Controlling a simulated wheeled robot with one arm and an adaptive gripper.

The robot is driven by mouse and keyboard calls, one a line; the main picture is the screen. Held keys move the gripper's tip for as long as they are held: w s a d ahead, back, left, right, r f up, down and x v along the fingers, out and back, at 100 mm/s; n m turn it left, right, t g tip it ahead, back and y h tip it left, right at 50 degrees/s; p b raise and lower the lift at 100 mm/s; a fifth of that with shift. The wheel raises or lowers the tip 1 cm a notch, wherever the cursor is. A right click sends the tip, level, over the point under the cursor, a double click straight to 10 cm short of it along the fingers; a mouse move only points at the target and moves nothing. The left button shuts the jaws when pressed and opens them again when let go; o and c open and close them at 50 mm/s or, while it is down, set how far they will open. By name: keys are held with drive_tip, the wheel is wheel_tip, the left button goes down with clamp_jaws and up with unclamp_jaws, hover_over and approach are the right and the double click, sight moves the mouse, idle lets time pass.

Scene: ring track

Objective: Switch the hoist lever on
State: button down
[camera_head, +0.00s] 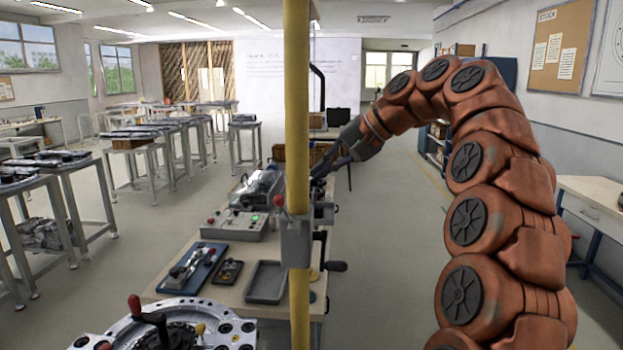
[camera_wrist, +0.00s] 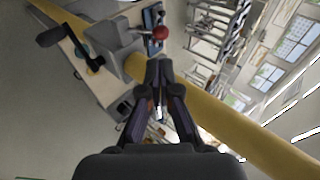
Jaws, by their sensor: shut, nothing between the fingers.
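A grey box (camera_head: 297,243) is fixed on the yellow post, and a lever with a red ball knob (camera_head: 279,200) stands at its upper left. In the wrist view the red ball (camera_wrist: 160,33) sits at the end of a short rod from the grey box (camera_wrist: 118,48), just beyond my fingertips. My gripper (camera_head: 320,176) is beside the post, above the box, with its fingers together and empty. The wrist view shows my gripper (camera_wrist: 160,68) pointing toward the red ball, with a small gap that I cannot judge exactly.
The yellow post (camera_head: 299,110) stands upright in front of my gripper. A workbench (camera_head: 225,268) behind it holds a control panel (camera_head: 238,224), a grey tray (camera_head: 266,282) and tools. A round metal machine (camera_head: 160,325) is at the front. The floor right of the bench is clear.

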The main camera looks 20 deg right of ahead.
drive_tip(key=shift+p+v, duration=0.3)
drive_tip(key=shift+v, duration=1.95)
drive_tip(key=shift+f, duration=0.1)
